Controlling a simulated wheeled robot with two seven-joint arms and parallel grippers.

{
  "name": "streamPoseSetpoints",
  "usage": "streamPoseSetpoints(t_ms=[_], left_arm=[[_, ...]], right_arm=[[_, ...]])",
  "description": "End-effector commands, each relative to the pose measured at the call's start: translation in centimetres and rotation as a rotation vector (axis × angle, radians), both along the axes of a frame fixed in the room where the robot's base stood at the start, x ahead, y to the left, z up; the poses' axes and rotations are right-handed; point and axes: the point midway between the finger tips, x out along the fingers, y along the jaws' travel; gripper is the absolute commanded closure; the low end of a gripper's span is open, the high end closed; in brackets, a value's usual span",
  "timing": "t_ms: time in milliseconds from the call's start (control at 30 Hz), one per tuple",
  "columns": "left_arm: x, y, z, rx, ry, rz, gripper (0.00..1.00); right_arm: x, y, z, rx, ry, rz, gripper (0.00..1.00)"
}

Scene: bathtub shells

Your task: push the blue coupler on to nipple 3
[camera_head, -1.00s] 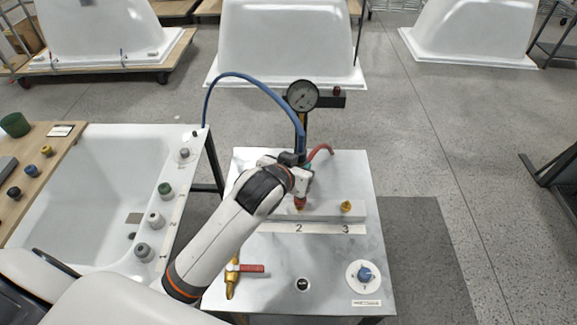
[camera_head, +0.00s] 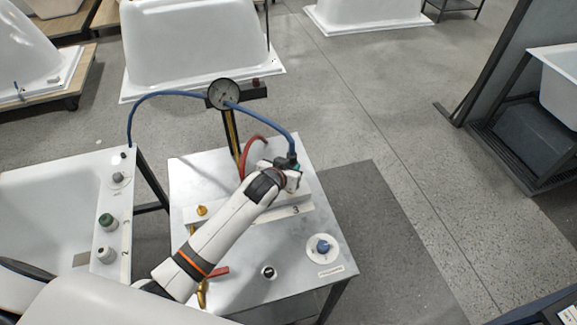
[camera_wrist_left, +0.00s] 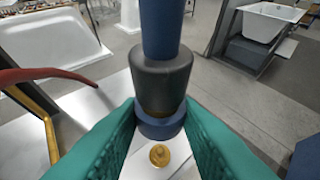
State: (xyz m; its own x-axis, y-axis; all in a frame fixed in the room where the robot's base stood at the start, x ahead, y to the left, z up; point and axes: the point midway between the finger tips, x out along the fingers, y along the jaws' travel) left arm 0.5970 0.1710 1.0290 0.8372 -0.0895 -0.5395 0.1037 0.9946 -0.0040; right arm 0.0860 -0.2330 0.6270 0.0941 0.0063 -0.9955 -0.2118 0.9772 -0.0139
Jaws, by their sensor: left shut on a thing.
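My left gripper (camera_head: 290,176) is shut on the blue coupler (camera_wrist_left: 160,122) at the end of a blue hose (camera_head: 171,96). In the left wrist view, the green fingers grip the coupler's sides, with its dark body and the hose above. A brass nipple (camera_wrist_left: 159,155) shows below the coupler, apart from it and roughly in line with it. In the head view my arm and gripper cover this nipple; the label 3 (camera_head: 296,211) is just below the gripper. My right gripper is not in view.
A red hose (camera_head: 248,149) curves down behind my left arm. A pressure gauge (camera_head: 223,94) stands on a post behind. Another brass nipple (camera_head: 202,210) is on the left of the bench (camera_head: 190,171). A blue knob (camera_head: 323,246) sits at the front right.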

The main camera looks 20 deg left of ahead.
Motion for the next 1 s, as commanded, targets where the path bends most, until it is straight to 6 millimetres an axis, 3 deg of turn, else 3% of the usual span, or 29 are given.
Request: streamPoseSetpoints(t_ms=[233, 600, 1000], left_arm=[[-0.3, -0.6, 0.0, -0.016, 0.003, 0.143, 1.00], [-0.2, -0.2, -4.0, -0.007, 0.002, 0.143, 1.00], [-0.2, -0.3, -5.7, -0.007, 0.001, 0.142, 1.00]], right_arm=[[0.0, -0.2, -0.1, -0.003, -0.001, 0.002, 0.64], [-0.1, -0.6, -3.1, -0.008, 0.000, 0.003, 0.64], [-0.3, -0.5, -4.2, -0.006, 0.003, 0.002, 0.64]])
